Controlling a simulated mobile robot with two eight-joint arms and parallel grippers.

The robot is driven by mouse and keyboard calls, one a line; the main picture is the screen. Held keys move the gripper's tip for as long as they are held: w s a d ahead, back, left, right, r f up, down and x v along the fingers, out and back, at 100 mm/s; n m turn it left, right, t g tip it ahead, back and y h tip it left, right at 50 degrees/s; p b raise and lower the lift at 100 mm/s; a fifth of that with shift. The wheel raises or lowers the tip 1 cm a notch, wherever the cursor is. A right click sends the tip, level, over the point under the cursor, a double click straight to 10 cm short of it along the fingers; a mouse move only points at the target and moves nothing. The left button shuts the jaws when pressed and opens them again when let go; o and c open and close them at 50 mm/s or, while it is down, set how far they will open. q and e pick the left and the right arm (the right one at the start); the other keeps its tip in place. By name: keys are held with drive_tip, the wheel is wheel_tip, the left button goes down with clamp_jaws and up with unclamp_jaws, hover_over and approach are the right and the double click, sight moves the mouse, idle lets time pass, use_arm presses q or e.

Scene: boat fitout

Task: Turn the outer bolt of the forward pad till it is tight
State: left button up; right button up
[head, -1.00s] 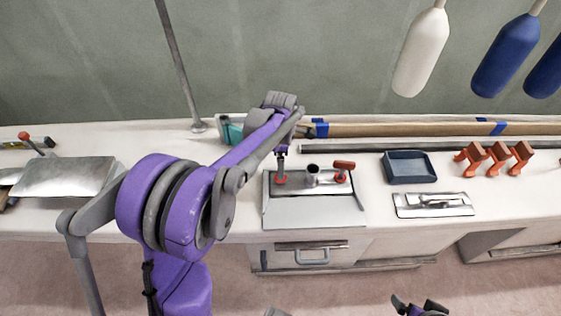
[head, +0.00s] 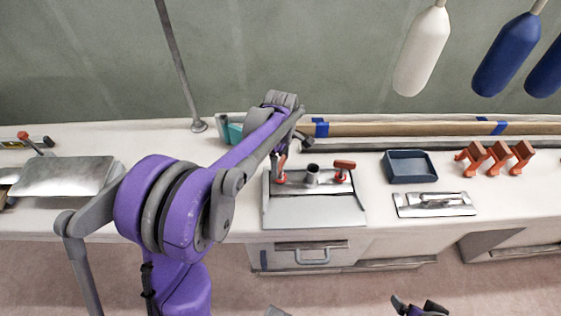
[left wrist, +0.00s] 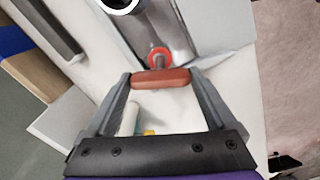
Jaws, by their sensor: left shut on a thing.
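The metal pad (head: 327,187) sits on the bench with a short upright tube (head: 312,174) between two red-handled bolts. The right bolt (head: 344,165) stands free, its red handle lying crosswise. My left gripper (head: 281,152) is over the left bolt (head: 281,178) and hides part of it. In the left wrist view my left gripper (left wrist: 160,76) is shut on that bolt's red handle (left wrist: 165,78), with a finger at each end. A red ring (left wrist: 158,56) sits around the shank below. My right gripper (head: 420,307) shows only partly at the bottom edge; its jaws are unclear.
A blue tray (head: 409,167), a metal float-like tool (head: 436,204) and orange clamps (head: 494,157) lie to the right. Long bars (head: 420,129) run along the back. A pole (head: 180,65) stands behind my arm. Fenders (head: 420,52) hang at upper right.

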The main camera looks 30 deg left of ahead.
use_arm(q)
drive_tip(key=m, duration=0.5)
drive_tip(key=shift+r+m, duration=0.1)
drive_tip(key=shift+m, duration=0.2)
drive_tip(key=m, duration=1.2)
drive_tip(key=shift+m, duration=0.3)
drive_tip(key=m, duration=0.5)
drive_tip(key=shift+m, duration=0.4)
drive_tip(key=o, duration=1.1)
drive_tip(key=shift+c, duration=0.2)
wheel_tip(320, 180, up, 11)
